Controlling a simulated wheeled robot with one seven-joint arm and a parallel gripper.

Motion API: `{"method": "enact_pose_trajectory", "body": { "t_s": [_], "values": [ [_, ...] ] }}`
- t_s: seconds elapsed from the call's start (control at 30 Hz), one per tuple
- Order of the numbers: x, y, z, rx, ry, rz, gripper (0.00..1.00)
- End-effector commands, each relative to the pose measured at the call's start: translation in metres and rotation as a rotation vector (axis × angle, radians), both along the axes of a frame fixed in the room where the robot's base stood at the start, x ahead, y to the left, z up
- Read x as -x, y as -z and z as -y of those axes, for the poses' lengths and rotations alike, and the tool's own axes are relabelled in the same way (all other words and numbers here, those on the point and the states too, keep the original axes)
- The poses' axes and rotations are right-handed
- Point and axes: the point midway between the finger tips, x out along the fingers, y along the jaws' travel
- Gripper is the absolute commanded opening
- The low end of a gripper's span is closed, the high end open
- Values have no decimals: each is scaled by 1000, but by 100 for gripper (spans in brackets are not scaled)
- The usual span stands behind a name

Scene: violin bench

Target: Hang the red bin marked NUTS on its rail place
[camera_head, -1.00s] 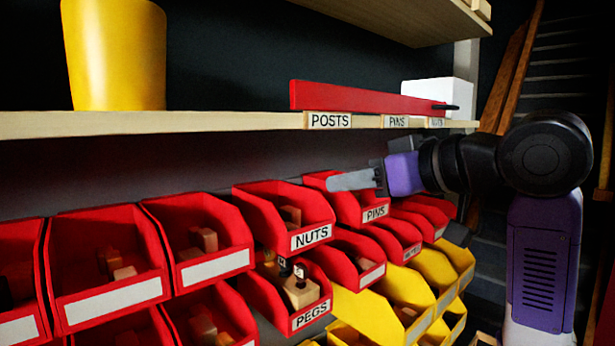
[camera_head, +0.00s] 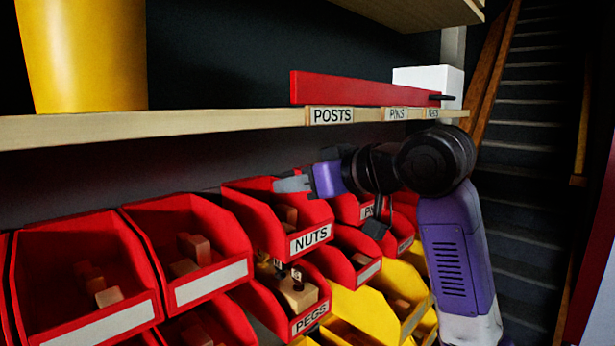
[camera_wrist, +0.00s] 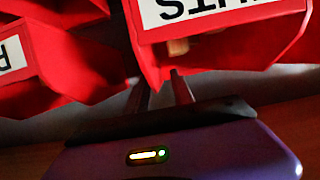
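The red NUTS bin (camera_head: 311,238) sits in the upper row of bins in the head view, with its label facing front and wooden pieces inside. In the wrist view the NUTS bin (camera_wrist: 235,45) shows at the top with its label upside down. My gripper (camera_head: 280,184) points left at the bin's back right rim in the head view. In the wrist view my gripper (camera_wrist: 160,80) has its two fingers apart, close to the red bin wall. I cannot tell if they touch it. A shelf-edge label that seems to read NUTS (camera_head: 432,114) is at the right; no empty rail place is clearly visible.
The red PEGS bin (camera_head: 310,318) sits just below. Unmarked red bins (camera_head: 190,250) stand at left, yellow bins (camera_head: 385,305) at lower right. The wooden shelf (camera_head: 200,122) runs above, holding a red bar (camera_head: 370,91), a yellow container (camera_head: 80,55) and a white box (camera_head: 430,80).

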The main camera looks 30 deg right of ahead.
Motion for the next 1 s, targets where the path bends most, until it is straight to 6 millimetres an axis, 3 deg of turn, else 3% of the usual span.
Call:
{"method": "enact_pose_trajectory", "body": {
  "t_s": [0.33, 0.5, 1.0],
  "values": [
    [-4, 2, -1, 0, 0, 0, 29],
    [-4, 2, -1, 0, 0, 0, 0],
    [-4, 1, -1, 0, 0, 0, 0]
  ]
}}
